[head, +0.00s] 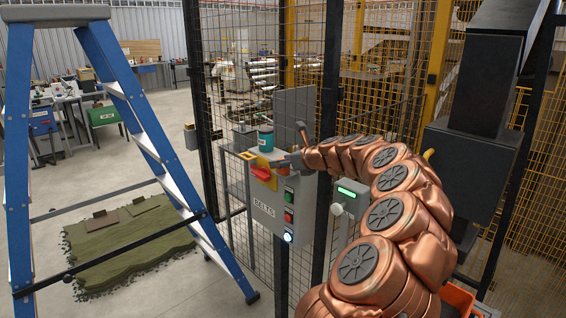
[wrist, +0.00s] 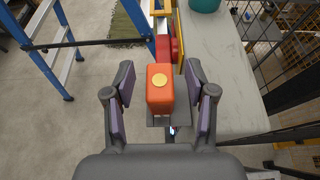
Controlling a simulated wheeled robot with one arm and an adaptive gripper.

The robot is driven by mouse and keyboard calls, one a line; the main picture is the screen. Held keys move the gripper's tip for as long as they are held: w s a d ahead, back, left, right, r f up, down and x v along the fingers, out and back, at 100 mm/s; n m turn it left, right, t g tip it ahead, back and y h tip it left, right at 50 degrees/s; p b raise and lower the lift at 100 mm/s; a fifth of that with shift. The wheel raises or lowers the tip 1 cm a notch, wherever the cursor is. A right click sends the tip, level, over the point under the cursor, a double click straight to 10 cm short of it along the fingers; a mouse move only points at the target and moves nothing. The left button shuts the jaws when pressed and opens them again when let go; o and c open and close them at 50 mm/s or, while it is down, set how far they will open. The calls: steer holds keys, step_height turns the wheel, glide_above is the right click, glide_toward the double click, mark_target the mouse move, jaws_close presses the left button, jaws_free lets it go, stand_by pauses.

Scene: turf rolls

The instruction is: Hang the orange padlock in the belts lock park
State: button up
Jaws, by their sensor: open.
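The orange padlock (wrist: 160,90), a block with a round yellow disc on it, is between the fingers of my gripper (wrist: 166,92) in the wrist view. The fingers are open, with a gap on each side of it. A small grey plate (wrist: 158,120) shows at its near end; its shackle cannot be made out. Just beyond it are a red handle (wrist: 177,52) and a yellow plate. In the head view, my gripper (head: 292,160) is at the top of the grey box labelled BELTS (head: 263,212), beside its red handle (head: 261,173). I cannot pick out the padlock there.
A blue stepladder (head: 125,95) stands at left, by a green mat (head: 130,240). Mesh fencing (head: 235,90) rises behind the box. A grey box with a green light (head: 346,205) is close to my arm.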

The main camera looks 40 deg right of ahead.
steer(key=v, duration=1.2)
stand_by(0.5)
